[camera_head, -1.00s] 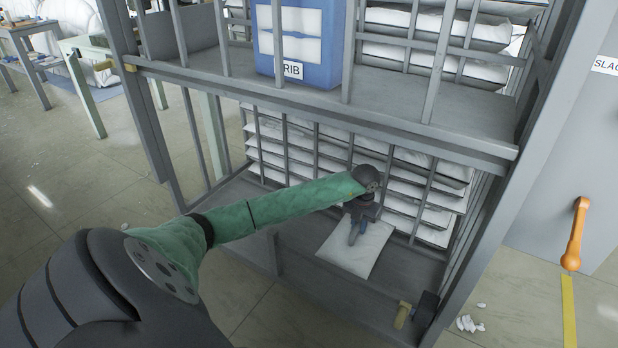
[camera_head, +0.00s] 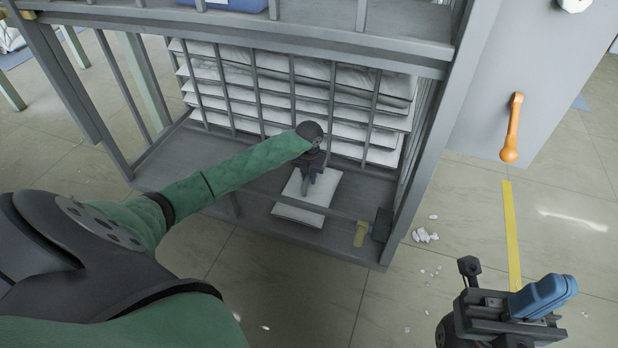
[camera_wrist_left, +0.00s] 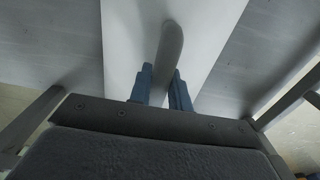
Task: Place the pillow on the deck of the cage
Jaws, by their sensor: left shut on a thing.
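The pillow (camera_head: 323,190) is white and flat. In the head view it lies over the grey lower deck of the cage (camera_head: 361,188), in front of the stacked white bedding, with its near end close to the deck's front edge.
Several layers of white bedding (camera_head: 345,118) stand behind grey bars. A grey cabinet with an orange handle (camera_head: 513,128) is at the right. White scraps (camera_head: 425,236) lie on the floor.

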